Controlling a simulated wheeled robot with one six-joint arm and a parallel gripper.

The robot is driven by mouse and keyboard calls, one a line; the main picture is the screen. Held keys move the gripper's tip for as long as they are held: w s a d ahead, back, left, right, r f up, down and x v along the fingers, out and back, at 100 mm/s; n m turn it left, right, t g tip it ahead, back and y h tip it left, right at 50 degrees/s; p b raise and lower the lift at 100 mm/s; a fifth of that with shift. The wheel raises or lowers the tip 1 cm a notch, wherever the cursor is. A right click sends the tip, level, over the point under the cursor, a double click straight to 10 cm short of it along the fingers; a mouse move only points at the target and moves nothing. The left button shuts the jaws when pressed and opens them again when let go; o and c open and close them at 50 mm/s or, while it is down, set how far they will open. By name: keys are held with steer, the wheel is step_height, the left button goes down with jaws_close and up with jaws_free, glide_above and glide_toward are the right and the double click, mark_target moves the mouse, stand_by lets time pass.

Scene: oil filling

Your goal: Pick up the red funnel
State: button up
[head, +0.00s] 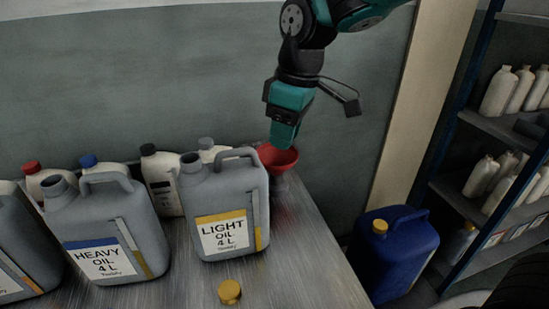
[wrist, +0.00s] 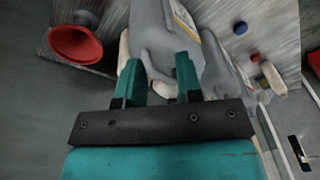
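The red funnel (head: 282,160) stands at the back right of the bench, just behind the grey light oil jug (head: 228,195). In the wrist view the funnel (wrist: 76,44) shows at the upper left, its wide mouth toward the camera, outside the space between my fingers. My gripper (head: 284,143) points down, close above or behind the funnel in the head view and hiding part of its rim. In the wrist view my gripper (wrist: 159,62) has its two fingers apart with nothing held between them. The grey jug's handle lies beyond them.
A heavy oil jug (head: 110,230) and several white bottles crowd the bench's left. A yellow cap (head: 229,291) lies at the front. A blue canister (head: 392,255) stands to the right, beside a shelf (head: 500,125) of bottles. The wall (head: 140,80) is close behind.

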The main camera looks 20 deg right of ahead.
steer(key=w+d+n+h+p, duration=0.1)
steer(key=w+n+p, duration=0.1)
steer(key=w, duration=0.9)
steer(key=n+h+p, duration=0.1)
steer(key=p, duration=0.4)
glide_above(277, 167)
steer(key=a, duration=0.2)
step_height(277, 167, down, 15)
steer(key=shift+w+d+f+p, duration=0.15)
steer(key=shift+f+p, duration=0.3)
steer(key=shift+f, duration=0.5)
steer(key=shift+w+d+f+p, duration=0.15)
steer(key=shift+f+p, duration=0.25)
steer(key=shift+f, duration=0.6)
steer(key=shift+d+f+p, duration=0.15)
steer(key=shift+f+p, duration=0.3)
steer(key=shift+f, duration=0.5)
steer(key=shift+c, duration=0.5)
jaws_close()
